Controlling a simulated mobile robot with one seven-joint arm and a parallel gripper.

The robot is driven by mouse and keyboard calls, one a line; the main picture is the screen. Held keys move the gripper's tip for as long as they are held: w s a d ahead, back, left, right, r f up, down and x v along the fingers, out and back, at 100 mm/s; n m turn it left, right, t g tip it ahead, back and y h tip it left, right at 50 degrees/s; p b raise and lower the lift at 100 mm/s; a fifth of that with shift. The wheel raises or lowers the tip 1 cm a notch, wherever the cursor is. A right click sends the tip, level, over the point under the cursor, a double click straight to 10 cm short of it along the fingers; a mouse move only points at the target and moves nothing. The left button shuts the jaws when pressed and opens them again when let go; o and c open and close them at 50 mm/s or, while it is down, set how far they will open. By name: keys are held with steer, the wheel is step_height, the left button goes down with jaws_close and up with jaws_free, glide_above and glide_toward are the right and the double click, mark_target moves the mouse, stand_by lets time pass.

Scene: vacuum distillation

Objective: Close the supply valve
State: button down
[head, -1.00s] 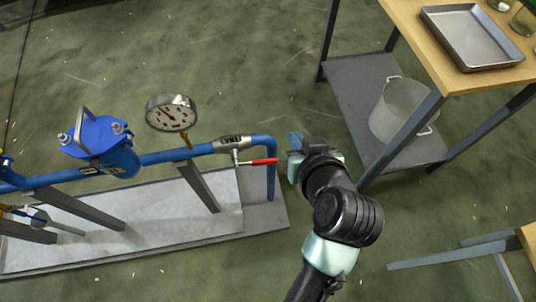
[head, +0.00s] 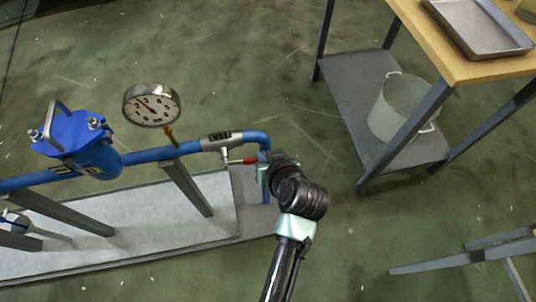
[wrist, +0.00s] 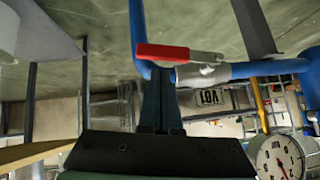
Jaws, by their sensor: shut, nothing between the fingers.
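The supply valve (head: 216,142) sits on the blue pipe and carries a lettered label. Its red-gripped lever (head: 240,161) points right, roughly along the horizontal pipe run. In the wrist view the red lever (wrist: 165,52) crosses just beyond the fingertips, with its metal root to the right. My gripper (wrist: 160,78) is shut and empty, its fingers together below the lever in that picture. In the head view my gripper (head: 262,162) is at the lever's right end and covers it. I cannot tell whether the fingers touch the lever.
The blue pipe (head: 262,140) bends down right beside my gripper. A round gauge (head: 152,105) and a blue strainer housing (head: 88,147) stand on the pipe to the left. A table (head: 430,35) with a lower shelf holding a pot (head: 392,108) is at right. The floor between is clear.

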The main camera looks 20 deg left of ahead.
steer(key=shift+a+f, duration=0.1)
steer(key=shift+f, duration=0.4)
steer(key=shift+f, duration=0.1)
steer(key=shift+f, duration=0.15)
steer(key=shift+f+m+g+y, duration=0.2)
steer(key=shift+m+g+y, duration=0.1)
steer(key=s+a+f+m+g+y+b, duration=0.2)
steer(key=a+f+m+y+b, duration=0.2)
steer(key=f+y+b, duration=0.5)
steer(key=shift+s+f+m+g+y+b, duration=0.3)
steer(key=shift+s+f+m+g+b, duration=0.1)
steer(key=shift+m+b, duration=0.95)
